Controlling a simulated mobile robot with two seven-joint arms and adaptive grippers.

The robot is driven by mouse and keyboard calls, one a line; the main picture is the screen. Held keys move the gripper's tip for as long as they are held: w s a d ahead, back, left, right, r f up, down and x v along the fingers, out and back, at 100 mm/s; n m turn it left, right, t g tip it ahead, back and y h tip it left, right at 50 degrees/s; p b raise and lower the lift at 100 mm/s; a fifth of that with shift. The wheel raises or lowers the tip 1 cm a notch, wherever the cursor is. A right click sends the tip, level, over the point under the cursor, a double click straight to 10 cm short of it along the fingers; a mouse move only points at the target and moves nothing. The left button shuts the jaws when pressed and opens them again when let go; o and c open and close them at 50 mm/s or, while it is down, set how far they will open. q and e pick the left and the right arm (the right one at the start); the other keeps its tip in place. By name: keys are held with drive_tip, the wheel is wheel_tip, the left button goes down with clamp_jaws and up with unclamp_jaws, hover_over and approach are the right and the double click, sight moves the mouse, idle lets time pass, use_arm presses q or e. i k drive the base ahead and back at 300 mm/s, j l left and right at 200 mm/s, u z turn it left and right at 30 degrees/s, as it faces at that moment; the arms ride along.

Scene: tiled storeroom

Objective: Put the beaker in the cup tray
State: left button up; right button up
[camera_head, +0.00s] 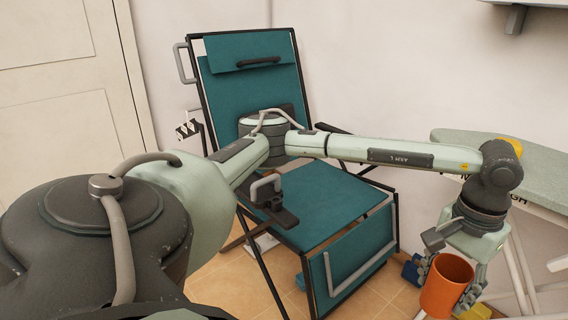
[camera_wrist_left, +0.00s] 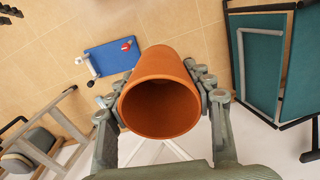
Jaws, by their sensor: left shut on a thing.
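The beaker (camera_head: 447,287) is an orange, round, open-topped cup at the lower right of the head view. My left gripper (camera_head: 446,284) is shut on it, with a dark finger on each side, and the cup is in the air above the floor. In the left wrist view the beaker (camera_wrist_left: 160,95) fills the middle between the fingers (camera_wrist_left: 163,100), its round mouth facing the camera and its inside dark. I cannot pick out the cup tray with certainty. My right gripper is not in view.
A teal folding chair (camera_head: 258,95) stands in the middle under my left arm. A pale green board (camera_head: 535,165) is at the right, near my wrist. In the wrist view a blue flat object (camera_wrist_left: 108,57) with a red spot lies on the tiled floor (camera_wrist_left: 55,75).

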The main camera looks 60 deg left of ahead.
sight(247, 185)
drive_tip(key=k+j+u, duration=0.2)
drive_tip(key=j, duration=0.25)
drive_tip(key=j+u, duration=0.2)
drive_tip(key=j, duration=1.1)
drive_tip(key=i, duration=0.35)
